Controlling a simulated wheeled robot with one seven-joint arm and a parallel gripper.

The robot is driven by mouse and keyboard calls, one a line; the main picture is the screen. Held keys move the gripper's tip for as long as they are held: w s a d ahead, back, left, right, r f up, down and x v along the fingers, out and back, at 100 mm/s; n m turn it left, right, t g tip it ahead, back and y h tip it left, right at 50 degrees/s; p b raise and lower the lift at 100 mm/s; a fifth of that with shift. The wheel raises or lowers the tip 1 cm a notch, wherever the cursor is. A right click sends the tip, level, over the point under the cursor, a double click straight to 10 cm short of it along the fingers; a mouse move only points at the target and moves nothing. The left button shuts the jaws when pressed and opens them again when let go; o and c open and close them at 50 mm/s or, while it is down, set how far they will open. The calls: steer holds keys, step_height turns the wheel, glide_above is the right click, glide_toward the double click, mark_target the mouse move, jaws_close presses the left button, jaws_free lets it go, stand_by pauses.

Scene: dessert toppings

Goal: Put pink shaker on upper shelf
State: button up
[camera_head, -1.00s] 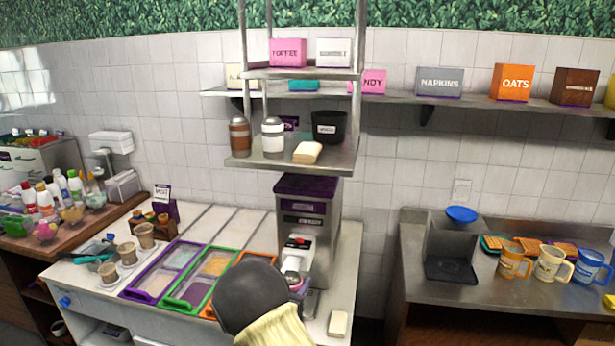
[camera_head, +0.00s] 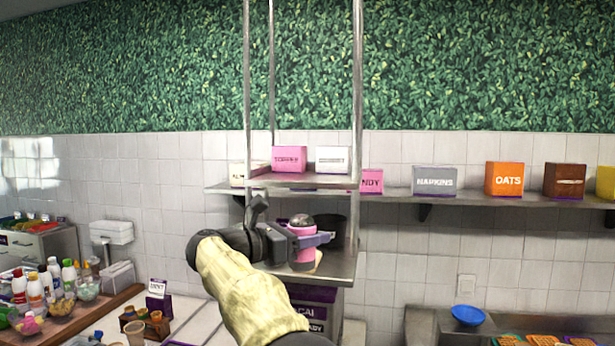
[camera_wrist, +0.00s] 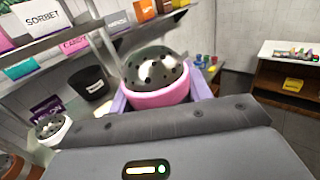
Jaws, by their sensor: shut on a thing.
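The pink shaker (camera_head: 302,247) has a domed, perforated metal lid. It is upright between the fingers of my gripper (camera_head: 308,240), which is shut on it in front of the hanging metal shelf unit. In the wrist view the shaker (camera_wrist: 163,97) sits between the two purple fingers. The upper shelf (camera_head: 300,181) is above the gripper and carries a pink box (camera_head: 289,159) and a white box (camera_head: 332,160). The lower shelf (camera_head: 342,266) is partly hidden by my arm and the shaker.
A black container (camera_wrist: 91,83) and a white shaker (camera_wrist: 52,128) stand on the lower shelf. Metal uprights (camera_head: 357,90) bound the shelves. A long wall shelf (camera_head: 465,196) behind holds several boxes. The upper shelf's front strip looks clear.

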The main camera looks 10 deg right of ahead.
steer(key=s+d+r, duration=0.3)
steer(key=s+r, duration=0.1)
steer(key=r, duration=0.4)
steer(key=s+d+r+p, duration=0.1)
steer(key=s+d+r, duration=0.2)
steer(key=s+r, duration=0.2)
steer(key=s+d+r+p, duration=0.1)
steer(key=s+d+r, duration=0.2)
steer(key=r, duration=0.8)
steer(key=shift+s+r+n+t, duration=0.15)
steer(key=shift+s+n+t, duration=0.2)
steer(key=shift+s, duration=0.9)
